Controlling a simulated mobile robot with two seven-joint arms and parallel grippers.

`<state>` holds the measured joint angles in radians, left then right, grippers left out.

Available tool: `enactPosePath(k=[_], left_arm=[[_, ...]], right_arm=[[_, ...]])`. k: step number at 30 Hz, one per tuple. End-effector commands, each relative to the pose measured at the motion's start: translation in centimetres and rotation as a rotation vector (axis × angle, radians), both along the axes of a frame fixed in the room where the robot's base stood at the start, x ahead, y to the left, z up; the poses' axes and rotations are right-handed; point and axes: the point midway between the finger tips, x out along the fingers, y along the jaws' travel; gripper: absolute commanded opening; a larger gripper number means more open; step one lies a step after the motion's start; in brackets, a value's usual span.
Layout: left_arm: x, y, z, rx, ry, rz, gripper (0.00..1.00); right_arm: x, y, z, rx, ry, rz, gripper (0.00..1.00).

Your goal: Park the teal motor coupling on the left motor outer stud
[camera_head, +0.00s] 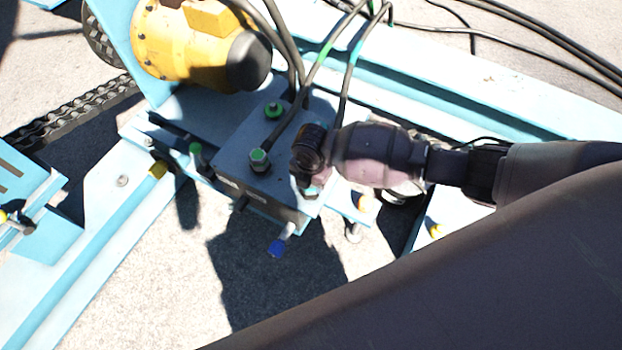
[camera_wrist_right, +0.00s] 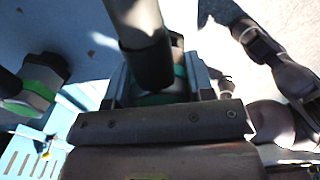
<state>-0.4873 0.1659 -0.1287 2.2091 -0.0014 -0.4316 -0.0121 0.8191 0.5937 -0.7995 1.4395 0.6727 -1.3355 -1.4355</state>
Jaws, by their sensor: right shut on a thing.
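My right gripper (camera_head: 306,160) comes in from the right in the head view, over the right edge of a blue-grey block. In the right wrist view it is shut on a dark cylindrical hose end with a teal ring (camera_wrist_right: 180,70), the teal coupling. In the head view the coupling is mostly hidden by the gripper; its teal-marked hose (camera_head: 357,48) runs down to it. A green-collared fitting with a hose (camera_head: 259,158) is on the block to the left. Another green-collared stud (camera_head: 274,109) stands behind it. I cannot tell which is the left motor outer stud.
A yellow motor (camera_head: 195,45) is behind the block (camera_head: 235,165). Black cables (camera_head: 540,40) lie at the back right. Concrete in front is clear.

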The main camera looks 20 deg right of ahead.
Motion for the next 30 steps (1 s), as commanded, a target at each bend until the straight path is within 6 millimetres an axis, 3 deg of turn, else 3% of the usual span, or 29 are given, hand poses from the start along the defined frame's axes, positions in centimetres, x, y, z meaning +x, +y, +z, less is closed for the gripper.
enactPosePath(k=[13,14,19,30], left_arm=[[-0.29,0.03,-0.51,0.001,0.011,0.0,0.43],[-0.28,0.04,-0.49,0.0,0.01,0.0,0.43],[-0.26,0.04,-0.46,0.0,0.01,0.0,0.43],[-0.16,0.05,-0.26,-0.001,0.006,0.002,0.43]], right_arm=[[0.05,0.02,-0.71,0.001,-0.001,0.0,0.2],[0.07,0.03,-0.67,0.0,-0.001,0.0,0.52],[0.07,0.02,-0.63,0.0,-0.001,0.0,0.78],[0.08,-0.02,-0.28,-0.001,-0.002,0.0,0.79]])
